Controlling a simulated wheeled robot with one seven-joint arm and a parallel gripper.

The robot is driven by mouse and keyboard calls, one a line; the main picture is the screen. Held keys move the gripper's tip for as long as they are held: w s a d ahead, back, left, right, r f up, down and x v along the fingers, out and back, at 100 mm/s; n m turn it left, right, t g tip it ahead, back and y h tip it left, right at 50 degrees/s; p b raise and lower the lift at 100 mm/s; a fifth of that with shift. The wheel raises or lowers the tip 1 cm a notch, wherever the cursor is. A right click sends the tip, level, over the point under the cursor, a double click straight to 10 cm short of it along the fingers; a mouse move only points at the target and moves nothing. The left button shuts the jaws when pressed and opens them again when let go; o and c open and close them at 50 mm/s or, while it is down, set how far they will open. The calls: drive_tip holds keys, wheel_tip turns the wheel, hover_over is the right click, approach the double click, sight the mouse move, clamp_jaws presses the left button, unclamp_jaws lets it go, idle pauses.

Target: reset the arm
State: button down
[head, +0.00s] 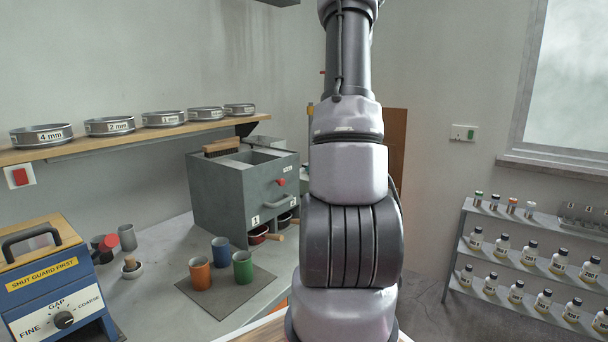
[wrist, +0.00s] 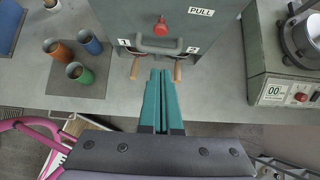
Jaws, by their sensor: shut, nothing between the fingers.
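My arm stands upright in the middle of the head view, and its end is out of that picture. In the wrist view my gripper (wrist: 161,78) shows as two teal fingers, closed together and empty. The fingertips point towards the front of a grey box (wrist: 120,20) with a bar handle, a red knob and a PULL label. The fingertips appear just below the handle (wrist: 158,47). I cannot tell whether they touch it. The same grey box (head: 215,190) stands on the bench in the head view, left of my arm.
Orange (head: 200,273), blue (head: 221,255) and green (head: 243,266) cups stand on a dark mat (head: 215,300). A blue machine (head: 60,290) is at the left. Several sieves line a wooden shelf (head: 180,132). A bottle rack (head: 530,260) is at the right.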

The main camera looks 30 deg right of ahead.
drive_tip(key=shift+s+d+r, duration=0.15)
drive_tip(key=shift+s+r, duration=0.2)
drive_tip(key=s+a+r+n+g+y, duration=0.1)
drive_tip(key=s+a+r+n, duration=0.2)
drive_tip(key=a+r+n, duration=0.6)
drive_tip(key=s+a+r+n+g, duration=0.1)
drive_tip(key=s+a+r+n, duration=0.3)
drive_tip(key=a, duration=0.9)
drive_tip(key=s+a+r+n+h, duration=0.1)
drive_tip(key=s+a+r+n, duration=0.2)
drive_tip(key=s+n, duration=0.4)
drive_tip(key=s+a+r+n+t, duration=0.1)
drive_tip(key=s+a+r+n, duration=0.1)
drive_tip(key=s+a+n, duration=0.4)
drive_tip(key=shift+s+a+r+n+h, duration=0.3)
drive_tip(key=shift+s+r+n+h, duration=0.15)
drive_tip(key=shift+n, duration=0.45)
